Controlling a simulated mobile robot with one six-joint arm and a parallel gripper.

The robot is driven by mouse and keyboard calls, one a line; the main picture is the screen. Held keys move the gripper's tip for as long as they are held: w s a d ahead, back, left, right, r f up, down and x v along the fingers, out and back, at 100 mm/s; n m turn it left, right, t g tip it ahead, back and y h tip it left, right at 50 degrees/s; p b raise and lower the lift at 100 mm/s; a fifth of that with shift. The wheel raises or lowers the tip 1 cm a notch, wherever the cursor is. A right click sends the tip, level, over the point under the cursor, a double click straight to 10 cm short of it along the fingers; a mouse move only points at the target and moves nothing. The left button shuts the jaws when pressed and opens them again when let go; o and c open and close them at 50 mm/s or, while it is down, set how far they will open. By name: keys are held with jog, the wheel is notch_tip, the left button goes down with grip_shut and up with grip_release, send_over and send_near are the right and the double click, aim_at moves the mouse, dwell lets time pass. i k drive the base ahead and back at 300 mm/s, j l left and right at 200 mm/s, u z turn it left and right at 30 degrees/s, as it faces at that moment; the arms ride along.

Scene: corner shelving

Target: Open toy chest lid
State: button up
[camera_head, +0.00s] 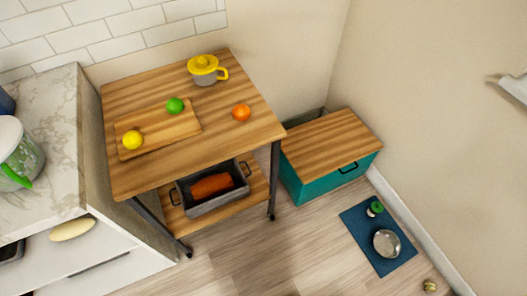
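The toy chest (318,181) is a teal box with a wooden lid (329,143). It stands on the floor in the corner, right of the wooden cart. The lid looks shut, lying flat on top. The chest's left side is partly hidden by the cart. My gripper is not in this view.
The wooden cart (235,127) beside the chest holds a cutting board (160,136), fruit, a yellow-lidded pot (203,72) and a lower roasting pan (236,187). A blue mat (362,234) with a metal bowl (387,243) lies in front of the chest. Floor left of the mat is clear.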

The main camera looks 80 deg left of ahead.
aim_at(316, 149)
jog(key=u, duration=1.8)
jog(key=i+j, duration=0.1)
jog(key=i, duration=0.55)
jog(key=i+j+z, duration=0.1)
jog(key=i, duration=0.6)
